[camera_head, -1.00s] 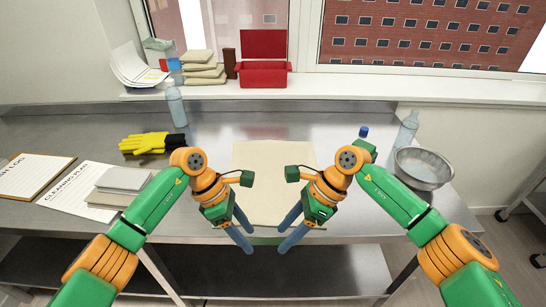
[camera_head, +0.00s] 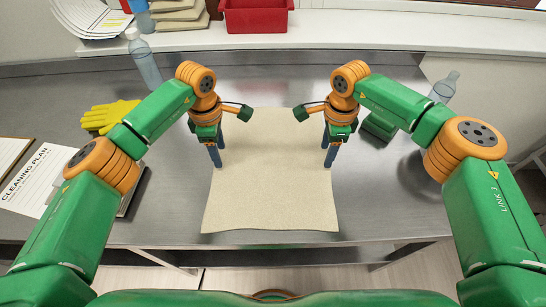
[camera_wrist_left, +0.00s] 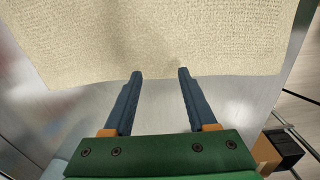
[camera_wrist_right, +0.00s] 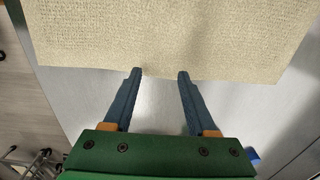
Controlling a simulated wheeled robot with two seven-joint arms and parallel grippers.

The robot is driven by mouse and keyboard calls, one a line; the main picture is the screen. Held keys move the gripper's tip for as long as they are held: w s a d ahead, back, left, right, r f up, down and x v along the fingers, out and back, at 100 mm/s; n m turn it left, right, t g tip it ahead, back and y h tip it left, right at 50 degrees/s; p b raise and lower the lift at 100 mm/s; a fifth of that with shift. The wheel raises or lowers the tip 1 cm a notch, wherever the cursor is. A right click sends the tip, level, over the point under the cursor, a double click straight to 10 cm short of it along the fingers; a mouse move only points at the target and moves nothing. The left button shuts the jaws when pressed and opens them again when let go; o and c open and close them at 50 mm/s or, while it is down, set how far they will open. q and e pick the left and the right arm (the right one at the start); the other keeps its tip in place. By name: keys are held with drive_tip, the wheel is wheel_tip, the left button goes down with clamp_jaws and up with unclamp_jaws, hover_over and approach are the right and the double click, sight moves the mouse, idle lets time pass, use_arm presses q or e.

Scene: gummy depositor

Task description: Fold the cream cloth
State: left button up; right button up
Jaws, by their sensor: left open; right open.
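The cream cloth (camera_head: 270,190) lies spread flat on the steel table, its near edge close to the table's front edge. My left gripper (camera_head: 216,158) is open at the cloth's left edge, fingers pointing down. My right gripper (camera_head: 331,157) is open at its right edge. In the left wrist view the cloth (camera_wrist_left: 160,40) fills the top, and the open fingertips (camera_wrist_left: 160,73) reach its edge. The right wrist view shows the same of the cloth (camera_wrist_right: 165,35) and fingertips (camera_wrist_right: 160,73). I cannot tell whether the fingers touch the cloth. Neither gripper holds anything.
Yellow gloves (camera_head: 108,115) and a cleaning plan sheet (camera_head: 38,180) lie at the left. One bottle (camera_head: 143,62) stands at the back left, another (camera_head: 443,88) at the right. A red box (camera_head: 256,18) sits on the sill. Bare steel table (camera_head: 275,75) lies behind the cloth.

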use_arm(q)
drive_tip(key=shift+w+f, duration=0.15)
drive_tip(key=shift+f, duration=0.5)
use_arm(e)
drive_tip(key=shift+w+f, duration=0.15)
drive_tip(key=shift+f, duration=0.5)
use_arm(q)
drive_tip(key=shift+w+f, duration=0.3)
drive_tip(key=shift+f, duration=0.15)
use_arm(e)
drive_tip(key=shift+w+f, duration=0.3)
drive_tip(key=shift+f, duration=0.1)
use_arm(q)
drive_tip(key=shift+s+r, duration=0.1)
drive_tip(key=shift+s, duration=0.05)
use_arm(e)
drive_tip(key=shift+s, duration=0.15)
